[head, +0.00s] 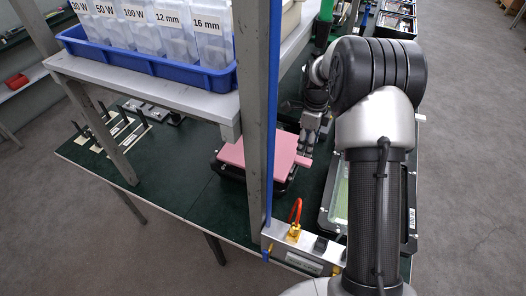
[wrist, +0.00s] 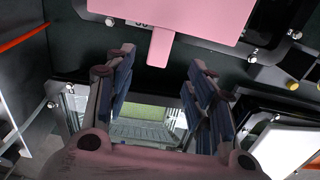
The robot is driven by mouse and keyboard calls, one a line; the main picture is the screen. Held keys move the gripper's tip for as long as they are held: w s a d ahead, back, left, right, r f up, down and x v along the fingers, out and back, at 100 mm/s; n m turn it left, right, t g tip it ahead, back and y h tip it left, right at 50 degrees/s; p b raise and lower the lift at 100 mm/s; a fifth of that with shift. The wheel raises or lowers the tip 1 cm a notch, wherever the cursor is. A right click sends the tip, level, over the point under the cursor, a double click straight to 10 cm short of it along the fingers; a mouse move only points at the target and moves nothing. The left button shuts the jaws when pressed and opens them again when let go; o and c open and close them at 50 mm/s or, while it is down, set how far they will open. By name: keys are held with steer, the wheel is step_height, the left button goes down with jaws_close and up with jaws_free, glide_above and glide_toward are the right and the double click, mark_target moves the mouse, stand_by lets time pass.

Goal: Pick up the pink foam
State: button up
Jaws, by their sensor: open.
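The pink foam (head: 284,149) is a flat slab lying on a dark housing (head: 282,184) on the green table, with a narrow tab pointing right. A grey post hides its middle in the head view. In the wrist view the foam (wrist: 185,14) fills the top, its tab (wrist: 160,48) pointing down toward the gap between my fingers. My gripper (head: 306,150) is beside the foam's right edge, partly hidden by my arm. In the wrist view my gripper (wrist: 161,68) is open and empty, its fingers on either side of the tab's line. I cannot tell whether they touch the foam.
A shelf above the table holds a blue tray (head: 222,82) of labelled bags. Its grey upright (head: 259,100) stands close in front of the foam. A glass-fronted housing (head: 340,190) lies to the right.

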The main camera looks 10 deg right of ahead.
mark_target(303, 160)
steer(key=f+b, duration=0.1)
steer(key=f, duration=0.1)
steer(key=f+b, duration=0.1)
steer(key=f, duration=0.2)
steer(key=f+b, duration=0.1)
steer(key=f, duration=0.2)
steer(key=shift+w+a, duration=0.15)
steer(key=shift+a, duration=0.1)
steer(key=shift+r, duration=0.1)
steer(key=shift+c, duration=0.5)
steer(key=c, duration=1)
